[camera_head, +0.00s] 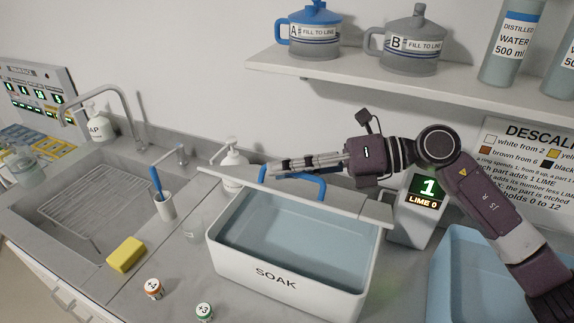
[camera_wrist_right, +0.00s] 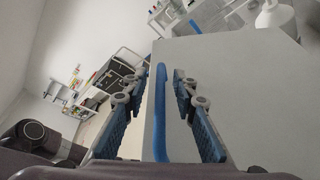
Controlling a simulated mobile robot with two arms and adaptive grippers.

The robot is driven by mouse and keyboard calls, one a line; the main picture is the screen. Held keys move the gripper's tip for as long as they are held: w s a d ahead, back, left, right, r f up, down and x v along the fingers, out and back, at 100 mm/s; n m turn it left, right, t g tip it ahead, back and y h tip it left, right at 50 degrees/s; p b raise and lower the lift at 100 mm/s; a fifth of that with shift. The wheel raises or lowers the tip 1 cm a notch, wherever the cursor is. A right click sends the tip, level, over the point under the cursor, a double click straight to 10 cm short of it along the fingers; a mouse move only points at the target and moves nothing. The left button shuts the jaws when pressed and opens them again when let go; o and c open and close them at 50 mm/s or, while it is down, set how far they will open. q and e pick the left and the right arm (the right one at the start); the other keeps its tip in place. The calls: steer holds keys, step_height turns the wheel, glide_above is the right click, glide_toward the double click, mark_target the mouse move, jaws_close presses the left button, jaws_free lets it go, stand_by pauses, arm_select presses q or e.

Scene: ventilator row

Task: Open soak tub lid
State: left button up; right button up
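The white soak tub (camera_head: 275,277), labelled SOAK, stands on the counter with its inside and pale blue water showing. Its lid (camera_head: 345,208) is raised at the tub's back edge, seen nearly edge-on; its grey face (camera_wrist_right: 240,95) fills much of the wrist view. The lid's blue handle (camera_head: 322,187) is on the far side. My right gripper (camera_head: 273,168) is behind the lid, at the handle. In the wrist view the blue handle (camera_wrist_right: 160,110) runs between the two fingers (camera_wrist_right: 158,82), with gaps on both sides. My left gripper is not in view.
A display reading 1, LIME 0 (camera_head: 426,192) stands right of the tub, beside a blue bin (camera_head: 470,245). A soap bottle (camera_head: 233,165) is close behind the lid's left end. Cup (camera_head: 164,206), sponge (camera_head: 126,254) and two small jars (camera_head: 153,288) are left. A shelf (camera_head: 400,88) hangs above.

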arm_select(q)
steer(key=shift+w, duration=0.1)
arm_select(e)
steer(key=shift+c, duration=0.4)
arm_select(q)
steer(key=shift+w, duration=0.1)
arm_select(e)
jaws_close()
steer(key=shift+w+d+r, duration=0.1)
steer(key=shift+w+r, duration=0.1)
steer(key=shift+w, duration=0.05)
